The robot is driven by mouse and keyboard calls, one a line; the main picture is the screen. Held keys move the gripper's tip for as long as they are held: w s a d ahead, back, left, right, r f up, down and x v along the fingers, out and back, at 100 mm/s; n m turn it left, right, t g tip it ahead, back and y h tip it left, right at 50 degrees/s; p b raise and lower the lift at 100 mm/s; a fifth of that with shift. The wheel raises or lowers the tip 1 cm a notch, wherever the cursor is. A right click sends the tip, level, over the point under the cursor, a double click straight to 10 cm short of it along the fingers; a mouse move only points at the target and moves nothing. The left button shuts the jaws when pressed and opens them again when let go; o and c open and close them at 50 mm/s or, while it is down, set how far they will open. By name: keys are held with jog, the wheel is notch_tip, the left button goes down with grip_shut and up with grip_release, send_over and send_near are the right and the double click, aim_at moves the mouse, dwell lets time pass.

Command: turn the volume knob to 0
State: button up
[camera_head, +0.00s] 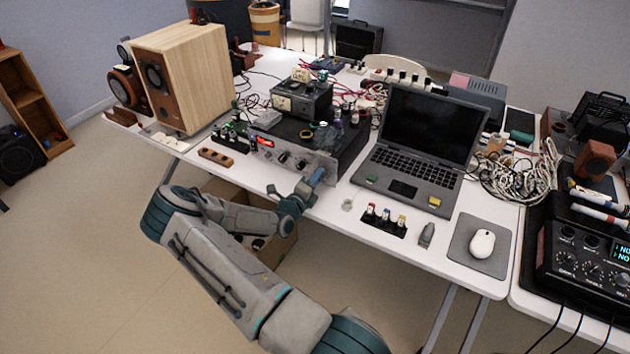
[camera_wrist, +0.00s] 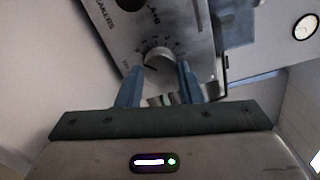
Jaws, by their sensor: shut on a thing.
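The silver-faced amplifier (camera_head: 293,158) with a red display sits at the table's front edge in the head view. My gripper (camera_head: 317,177) is at the right end of its front panel. In the wrist view, a round silver knob (camera_wrist: 158,65) sits between my two blue fingers, and my gripper (camera_wrist: 160,72) is shut on it. Scale marks ring the knob, and a dark pointer line shows on its face. Lettering for speakers and A+B shows on the panel above. In the head view, my gripper hides this knob.
A laptop (camera_head: 420,150) stands right of the amplifier. A small black rack with coloured pieces (camera_head: 383,220) and a mouse (camera_head: 482,243) lie further right. A wooden speaker (camera_head: 185,75) stands at left. A small wooden block (camera_head: 216,157) lies left of the amplifier.

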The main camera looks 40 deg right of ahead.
jog(key=o, duration=1)
jog(key=shift+c, duration=0.2)
jog(key=b+v, duration=0.1)
jog(key=v, duration=1.3)
jog(key=shift+b, duration=0.35)
jog(key=shift+d+f, duration=0.1)
